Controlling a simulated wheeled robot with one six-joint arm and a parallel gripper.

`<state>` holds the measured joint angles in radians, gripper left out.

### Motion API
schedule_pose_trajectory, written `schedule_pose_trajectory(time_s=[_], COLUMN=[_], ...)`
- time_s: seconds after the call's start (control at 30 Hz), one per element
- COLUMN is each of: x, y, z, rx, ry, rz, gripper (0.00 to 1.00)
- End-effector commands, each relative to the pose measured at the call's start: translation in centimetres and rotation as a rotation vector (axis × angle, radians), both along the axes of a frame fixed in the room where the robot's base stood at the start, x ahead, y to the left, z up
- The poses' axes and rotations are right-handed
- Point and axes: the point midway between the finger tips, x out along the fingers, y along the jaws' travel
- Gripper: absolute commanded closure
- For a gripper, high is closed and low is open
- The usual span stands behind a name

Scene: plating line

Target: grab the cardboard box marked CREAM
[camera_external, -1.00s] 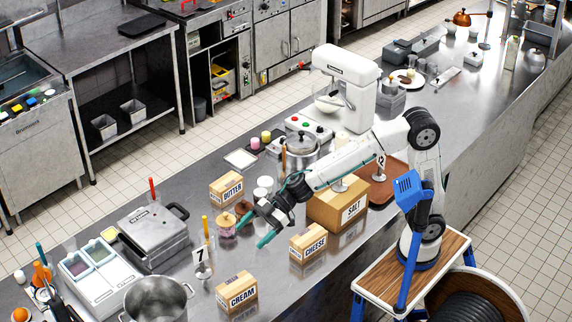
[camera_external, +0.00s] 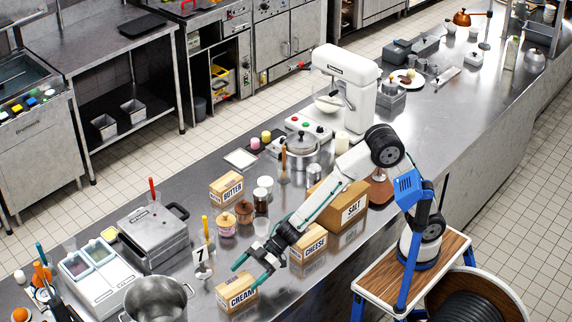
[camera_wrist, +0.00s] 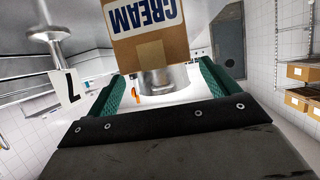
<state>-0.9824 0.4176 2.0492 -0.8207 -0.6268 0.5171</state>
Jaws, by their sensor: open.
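The cardboard box marked CREAM (camera_external: 236,294) sits on the steel counter near its front edge. It also shows in the wrist view (camera_wrist: 150,48), with its label upside down and a tape strip under the label. My gripper (camera_external: 252,272) is open and close to the box, with its green fingers spread at the box's right and upper side. In the wrist view the fingers (camera_wrist: 160,82) stand left and right of the box's lower part in the picture. I cannot tell whether either finger touches it.
The CHEESE box (camera_external: 308,243) stands close to my wrist, with the SALT box (camera_external: 350,210) behind it. A number 7 stand (camera_external: 202,256) and a steel pot (camera_external: 155,300) are left of the CREAM box. The BUTTER box (camera_external: 226,188) is farther back.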

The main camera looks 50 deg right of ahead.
Motion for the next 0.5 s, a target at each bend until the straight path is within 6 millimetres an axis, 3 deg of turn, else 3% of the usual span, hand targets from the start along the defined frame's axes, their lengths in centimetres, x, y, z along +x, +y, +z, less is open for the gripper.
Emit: schedule_pose_trajectory(time_s=[0.2,0.5], x=[0.3,0.4], y=[2.9,3.5], z=[-1.5,-1.7], rx=[-0.001,-0.001], ry=[0.0,0.0], rz=[0.0,-0.001], gripper=[0.13,0.13])
